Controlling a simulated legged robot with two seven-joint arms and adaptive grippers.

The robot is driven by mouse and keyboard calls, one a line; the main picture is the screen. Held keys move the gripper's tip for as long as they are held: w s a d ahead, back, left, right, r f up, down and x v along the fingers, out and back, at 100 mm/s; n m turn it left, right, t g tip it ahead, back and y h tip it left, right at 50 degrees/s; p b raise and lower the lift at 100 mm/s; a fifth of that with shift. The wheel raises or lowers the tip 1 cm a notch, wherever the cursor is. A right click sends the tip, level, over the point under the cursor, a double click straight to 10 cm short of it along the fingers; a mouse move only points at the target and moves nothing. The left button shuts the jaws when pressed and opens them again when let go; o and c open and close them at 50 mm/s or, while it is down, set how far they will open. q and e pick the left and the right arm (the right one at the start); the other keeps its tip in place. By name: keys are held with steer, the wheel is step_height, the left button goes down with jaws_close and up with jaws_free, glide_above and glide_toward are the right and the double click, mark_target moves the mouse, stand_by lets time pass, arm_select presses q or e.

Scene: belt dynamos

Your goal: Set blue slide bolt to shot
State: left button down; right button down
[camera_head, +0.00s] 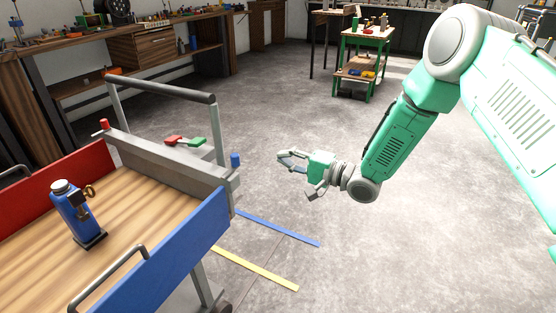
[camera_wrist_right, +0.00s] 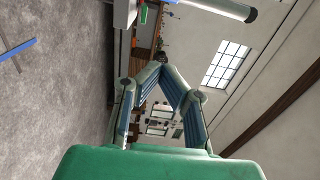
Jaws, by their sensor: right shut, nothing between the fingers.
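A blue upright knob (camera_head: 235,160), which looks like the blue slide bolt's handle, stands at the right end of the trolley's grey end beam (camera_head: 170,163), above the blue side panel (camera_head: 165,268). Whether the bolt is shot or drawn cannot be told. A matching red knob (camera_head: 104,124) stands at the beam's other end. My right gripper (camera_head: 283,156) is to the right of the blue knob, apart from it, over open floor. Its fingers meet at the tips in the right wrist view (camera_wrist_right: 160,68), shut and empty. My left gripper is out of view.
A blue bottle-shaped device (camera_head: 72,214) with a brass key stands on the trolley's wooden deck. A push bar (camera_head: 160,92) rises behind the end beam. Red and green handles (camera_head: 185,141) lie beyond the beam.

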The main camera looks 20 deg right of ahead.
mark_target(238, 165)
steer(key=w+a+b, duration=0.2)
steer(key=w+a, duration=0.2)
steer(key=a, duration=0.4)
steer(key=shift+w+a, duration=0.25)
steer(key=shift+w, duration=0.05)
steer(key=shift+s, duration=0.1)
steer(key=s+a+p, duration=0.1)
steer(key=s+a, duration=0.1)
steer(key=a, duration=0.1)
steer(key=shift+s, duration=0.1)
steer(key=shift+s+a, duration=0.15)
